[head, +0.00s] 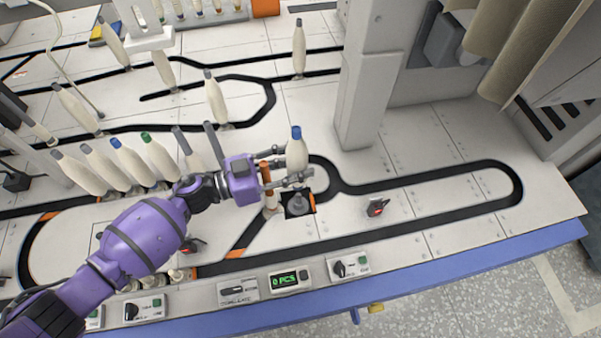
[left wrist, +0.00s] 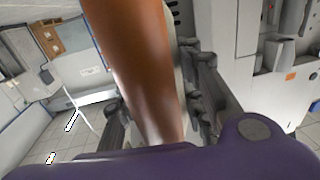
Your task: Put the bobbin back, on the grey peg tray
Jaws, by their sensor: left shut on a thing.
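A cream bobbin with a blue tip (head: 297,153) stands upright between the fingers of my left gripper (head: 285,166), which is shut on it. Its lower end is partly hidden by the near finger. Below it, a grey peg (head: 298,202) rises from a small dark square tray in the machine top, and the bobbin appears above it. In the left wrist view, a brown upright cylinder (left wrist: 140,70) fills the middle, close to the camera, and hides most of the held bobbin. My right gripper is not in view.
The brown cylinder (head: 267,184) stands close beside my gripper's palm. Several cream bobbins (head: 125,160) stand in a row at left, others farther back. A grey pillar (head: 375,80) rises behind right. A small dark device with red (head: 377,207) lies right. The tabletop farther right is clear.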

